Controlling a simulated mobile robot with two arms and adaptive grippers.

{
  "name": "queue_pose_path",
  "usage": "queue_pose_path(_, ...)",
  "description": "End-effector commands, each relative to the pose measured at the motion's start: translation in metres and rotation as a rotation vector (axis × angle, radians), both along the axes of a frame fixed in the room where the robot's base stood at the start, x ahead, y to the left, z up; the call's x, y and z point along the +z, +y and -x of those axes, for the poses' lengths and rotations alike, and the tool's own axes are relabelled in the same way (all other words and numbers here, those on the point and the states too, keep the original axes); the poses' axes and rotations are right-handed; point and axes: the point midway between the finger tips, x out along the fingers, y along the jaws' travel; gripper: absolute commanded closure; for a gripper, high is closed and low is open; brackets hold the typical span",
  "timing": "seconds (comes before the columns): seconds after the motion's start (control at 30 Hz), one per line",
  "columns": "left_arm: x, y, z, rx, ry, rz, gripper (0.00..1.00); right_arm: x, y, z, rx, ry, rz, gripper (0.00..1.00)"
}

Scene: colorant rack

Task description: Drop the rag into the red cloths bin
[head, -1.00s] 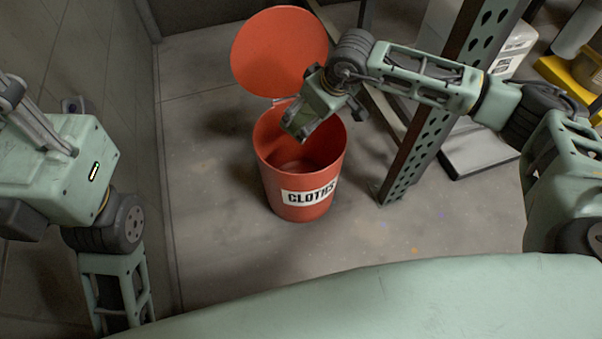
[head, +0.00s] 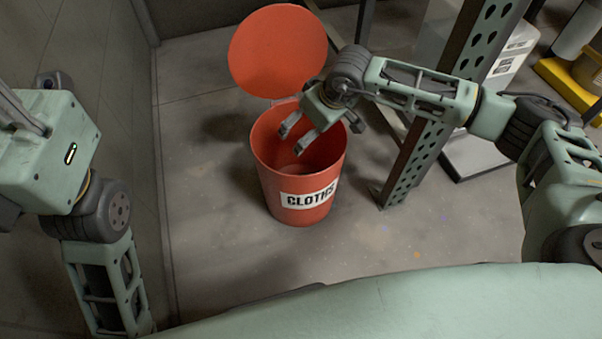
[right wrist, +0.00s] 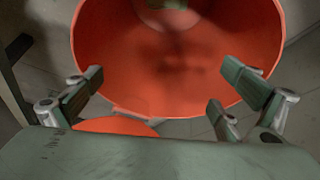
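The red cloths bin (head: 298,212) stands upright on the floor with its round lid (head: 277,50) tilted back open and a CLOTHS label facing me. My right gripper (head: 292,142) is over the bin's mouth, fingers spread and empty. In the right wrist view the open fingers (right wrist: 165,92) frame the bin's opening, with the bin's red inner wall (right wrist: 165,65) below. A greyish patch (right wrist: 170,12) shows deep inside the bin; I cannot tell whether it is the rag. No rag is clearly visible elsewhere. My left gripper is out of view.
A perforated metal rack post (head: 412,160) stands close to the right of the bin, beside my right forearm. A pale container (head: 512,55) and a yellow item (head: 565,85) are behind it. A wall runs along the left. The floor (head: 215,200) left of the bin is clear.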

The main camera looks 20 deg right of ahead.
Motion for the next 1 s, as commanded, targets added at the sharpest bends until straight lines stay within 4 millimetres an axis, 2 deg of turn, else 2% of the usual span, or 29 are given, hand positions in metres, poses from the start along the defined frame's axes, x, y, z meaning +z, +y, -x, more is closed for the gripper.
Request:
queue_pose_path(0.3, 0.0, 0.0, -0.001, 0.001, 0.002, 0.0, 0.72, 0.0, 0.0, 0.0, 0.0, 0.0, 0.0, 0.01)
queue_pose_path(0.43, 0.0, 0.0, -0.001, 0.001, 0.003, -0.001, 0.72, 0.009, -0.002, 0.003, -0.001, -0.001, 0.0, 0.01)
queue_pose_path(0.57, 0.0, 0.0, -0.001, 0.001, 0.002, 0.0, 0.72, 0.03, -0.006, 0.01, 0.0, -0.004, 0.001, 0.01)
queue_pose_path(0.8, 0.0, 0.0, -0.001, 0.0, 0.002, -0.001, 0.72, 0.077, -0.016, 0.027, -0.001, -0.004, 0.0, 0.01)
queue_pose_path(1.0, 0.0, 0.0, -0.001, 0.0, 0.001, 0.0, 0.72, 0.103, -0.021, 0.037, 0.0, -0.001, 0.0, 0.01)
